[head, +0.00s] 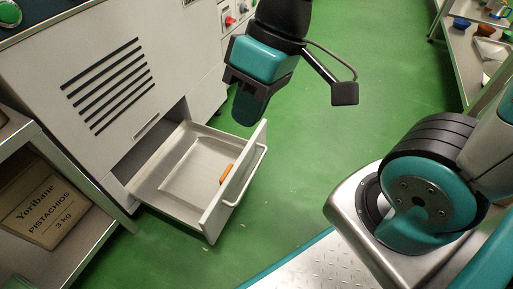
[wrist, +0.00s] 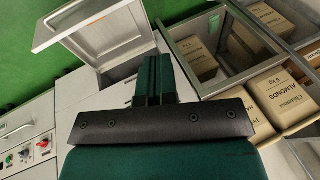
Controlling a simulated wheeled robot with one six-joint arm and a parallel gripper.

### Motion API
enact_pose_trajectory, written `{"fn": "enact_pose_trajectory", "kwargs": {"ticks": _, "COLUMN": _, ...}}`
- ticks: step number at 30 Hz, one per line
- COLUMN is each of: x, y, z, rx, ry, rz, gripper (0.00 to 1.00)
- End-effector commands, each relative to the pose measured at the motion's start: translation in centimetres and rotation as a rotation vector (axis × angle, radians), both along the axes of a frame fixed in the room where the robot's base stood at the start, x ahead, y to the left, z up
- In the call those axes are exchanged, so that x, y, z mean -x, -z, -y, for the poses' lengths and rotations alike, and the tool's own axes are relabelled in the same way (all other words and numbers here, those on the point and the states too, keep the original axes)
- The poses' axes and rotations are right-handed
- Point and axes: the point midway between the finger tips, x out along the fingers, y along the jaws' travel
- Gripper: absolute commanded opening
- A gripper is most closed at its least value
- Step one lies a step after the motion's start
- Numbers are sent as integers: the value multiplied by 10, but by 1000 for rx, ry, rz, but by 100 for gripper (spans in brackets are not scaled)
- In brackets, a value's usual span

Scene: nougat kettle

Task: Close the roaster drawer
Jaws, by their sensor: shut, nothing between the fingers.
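The roaster drawer (head: 180,170) is pulled well out from the lower part of the grey roaster (head: 100,75). Its front panel (head: 238,185) has a bar handle (head: 255,178) on its outer side. A small orange piece (head: 227,173) is in the drawer, close to the front panel. My gripper (head: 247,116) is shut and empty. In the head view its fingers point down and appear above the drawer's front end, apart from it. In the wrist view the shut fingers (wrist: 153,80) are in the middle, and the drawer (wrist: 90,20) shows at upper left.
A metal shelf holding a pistachio box (head: 45,205) stands left of the drawer. The wrist view shows almond boxes (wrist: 275,100) in the shelving at right. Another shelf (head: 485,50) stands at far right. The green floor (head: 310,130) beyond the drawer front is clear.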

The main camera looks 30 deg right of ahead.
Motion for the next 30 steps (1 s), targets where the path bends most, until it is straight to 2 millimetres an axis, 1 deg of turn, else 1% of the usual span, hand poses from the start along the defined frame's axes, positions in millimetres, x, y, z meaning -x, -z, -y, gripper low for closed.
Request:
{"fn": "enact_pose_trajectory", "kwargs": {"ticks": 1, "x": -19, "y": 6, "z": 7, "rx": -19, "ry": 62, "rz": -28, "gripper": 0}}
{"fn": "enact_pose_trajectory", "kwargs": {"ticks": 2, "x": -32, "y": 11, "z": 11, "rx": -37, "ry": 99, "rz": -40, "gripper": 0}}
{"fn": "enact_pose_trajectory", "kwargs": {"ticks": 4, "x": -62, "y": 25, "z": 26, "rx": -83, "ry": 199, "rz": -67, "gripper": 0}}
{"fn": "enact_pose_trajectory", "kwargs": {"ticks": 6, "x": -90, "y": 43, "z": 45, "rx": -135, "ry": 306, "rz": -86, "gripper": 0}}
{"fn": "enact_pose_trajectory", "kwargs": {"ticks": 8, "x": -110, "y": 59, "z": 65, "rx": -180, "ry": 403, "rz": -100, "gripper": 0}}
{"fn": "enact_pose_trajectory", "kwargs": {"ticks": 9, "x": -123, "y": 71, "z": 80, "rx": -211, "ry": 469, "rz": -107, "gripper": 0}}
{"fn": "enact_pose_trajectory", "kwargs": {"ticks": 11, "x": -138, "y": 90, "z": 104, "rx": -257, "ry": 571, "rz": -115, "gripper": 0}}
{"fn": "enact_pose_trajectory", "kwargs": {"ticks": 13, "x": -151, "y": 115, "z": 134, "rx": -312, "ry": 698, "rz": -121, "gripper": 0}}
{"fn": "enact_pose_trajectory", "kwargs": {"ticks": 14, "x": -155, "y": 126, "z": 147, "rx": -334, "ry": 753, "rz": -123, "gripper": 0}}
{"fn": "enact_pose_trajectory", "kwargs": {"ticks": 15, "x": -159, "y": 141, "z": 165, "rx": -364, "ry": 827, "rz": -124, "gripper": 0}}
{"fn": "enact_pose_trajectory", "kwargs": {"ticks": 17, "x": -160, "y": 164, "z": 191, "rx": -407, "ry": 939, "rz": -122, "gripper": 0}}
{"fn": "enact_pose_trajectory", "kwargs": {"ticks": 18, "x": -160, "y": 178, "z": 207, "rx": -434, "ry": 1011, "rz": -119, "gripper": 0}}
{"fn": "enact_pose_trajectory", "kwargs": {"ticks": 21, "x": -153, "y": 211, "z": 241, "rx": -489, "ry": 1171, "rz": -111, "gripper": 0}}
{"fn": "enact_pose_trajectory", "kwargs": {"ticks": 24, "x": -144, "y": 235, "z": 262, "rx": -526, "ry": 1288, "rz": -102, "gripper": 0}}
{"fn": "enact_pose_trajectory", "kwargs": {"ticks": 25, "x": -142, "y": 240, "z": 266, "rx": -533, "ry": 1312, "rz": -101, "gripper": 0}}
{"fn": "enact_pose_trajectory", "kwargs": {"ticks": 27, "x": -138, "y": 249, "z": 273, "rx": -544, "ry": 1355, "rz": -96, "gripper": 0}}
{"fn": "enact_pose_trajectory", "kwargs": {"ticks": 30, "x": -137, "y": 256, "z": 276, "rx": -552, "ry": 1380, "rz": -92, "gripper": 0}}
